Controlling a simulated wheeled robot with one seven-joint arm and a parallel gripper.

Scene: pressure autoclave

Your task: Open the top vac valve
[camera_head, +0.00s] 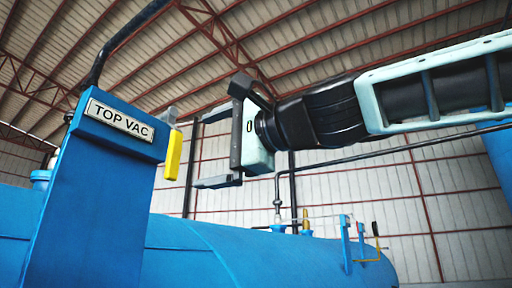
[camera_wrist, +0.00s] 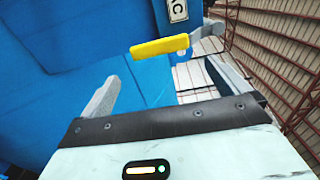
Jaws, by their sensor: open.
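The top vac valve handle is a yellow lever (camera_head: 173,155) on a grey stub (camera_head: 168,117), at the right side of a blue post (camera_head: 95,190). The post bears a "TOP VAC" plate (camera_head: 119,118). The lever hangs down in the head view. In the wrist view the yellow lever (camera_wrist: 160,47) lies across, just beyond the fingertips. My gripper (camera_head: 198,150) is open and empty, right of the lever and apart from it, with one finger above the other. In the wrist view my gripper (camera_wrist: 162,85) has a finger on each side.
A large blue tank (camera_head: 270,258) lies behind and below. Pipes and small valves (camera_head: 340,235) stand on it at the right. A dark pipe (camera_head: 125,35) rises above the post. The space between gripper and lever looks clear.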

